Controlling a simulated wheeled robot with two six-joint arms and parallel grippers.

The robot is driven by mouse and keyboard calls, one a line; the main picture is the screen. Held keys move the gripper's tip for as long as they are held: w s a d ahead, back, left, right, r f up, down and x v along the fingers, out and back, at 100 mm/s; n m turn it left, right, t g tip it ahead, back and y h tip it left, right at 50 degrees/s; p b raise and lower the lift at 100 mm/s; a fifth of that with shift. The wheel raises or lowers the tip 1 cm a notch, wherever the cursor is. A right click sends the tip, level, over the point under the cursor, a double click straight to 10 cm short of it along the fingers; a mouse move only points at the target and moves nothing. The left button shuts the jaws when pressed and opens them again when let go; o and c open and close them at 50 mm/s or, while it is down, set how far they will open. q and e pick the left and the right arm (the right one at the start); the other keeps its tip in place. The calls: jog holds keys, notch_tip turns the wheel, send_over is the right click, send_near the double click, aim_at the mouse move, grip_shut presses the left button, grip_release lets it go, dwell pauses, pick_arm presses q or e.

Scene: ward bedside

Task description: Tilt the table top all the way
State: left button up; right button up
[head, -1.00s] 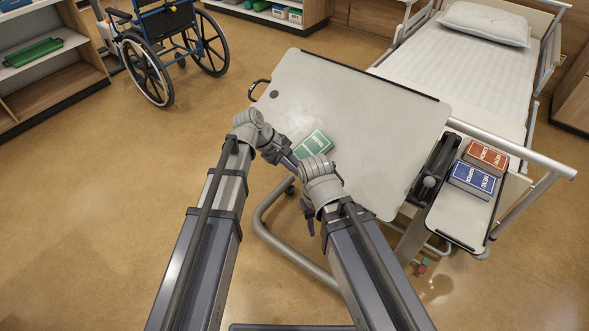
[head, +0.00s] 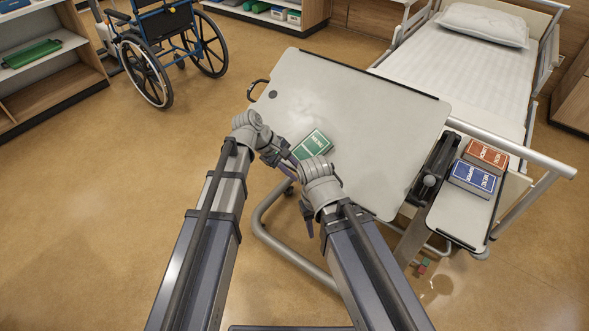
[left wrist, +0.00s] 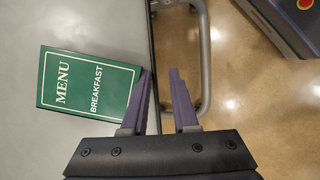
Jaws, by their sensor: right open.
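The overbed table top (head: 350,120) is a pale grey board with dark edge strips, in the middle of the head view. How far it is tilted I cannot tell. A green breakfast menu (head: 312,144) lies on it by the near edge; it also shows in the left wrist view (left wrist: 88,84). My left gripper (left wrist: 166,72) is open, with one finger over the top beside the menu and the other past the dark edge. My right gripper (head: 307,225) is open, pointing down by the near edge, partly hidden by its wrist. A dark bracket with a round knob (head: 429,181) stands at the right side.
The bed (head: 460,75) stands behind on the right, a wheelchair (head: 165,45) at the back left. The table's tube base (head: 268,235) is below. The floor at left is clear.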

pick_arm(q)
jog(key=shift+w+d, duration=0.2)
jog(key=shift+w, duration=0.1)
dwell(0.4)
jog(key=shift+r, duration=0.2)
pick_arm(e)
jog(key=shift+r, duration=0.2)
pick_arm(q)
jog(key=p+v, duration=0.7)
jog(key=shift+s+a+r, duration=0.2)
jog(key=shift+a+r, duration=0.1)
jog(key=shift+a, duration=0.05)
pick_arm(e)
notch_tip(320, 180, up, 6)
jog(key=a, duration=0.2)
jog(key=shift+a+r, duration=0.15)
jog(key=shift+r, duration=0.1)
